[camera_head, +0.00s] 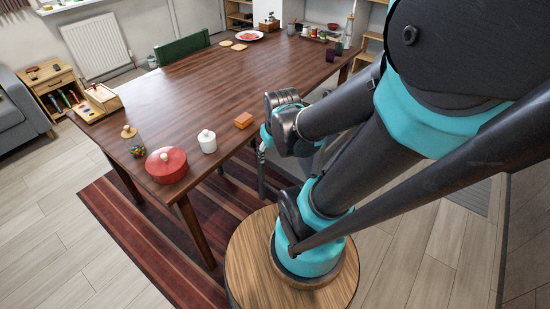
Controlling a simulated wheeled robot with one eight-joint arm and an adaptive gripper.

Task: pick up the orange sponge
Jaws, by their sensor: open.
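The orange sponge (243,121) is a small block lying flat on the dark wooden table (190,80), close to the table's right-hand long edge. A lidded white jar (207,141) stands to its left and a little nearer. My gripper (262,157) is just right of the sponge and lower in the picture, by the table's edge.
A red lidded pot (166,165) and a jar of colourful sweets (136,147) stand at the near end. A wooden box (98,100) sits on the left edge. A green chair (183,47) stands behind. The table's middle is clear.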

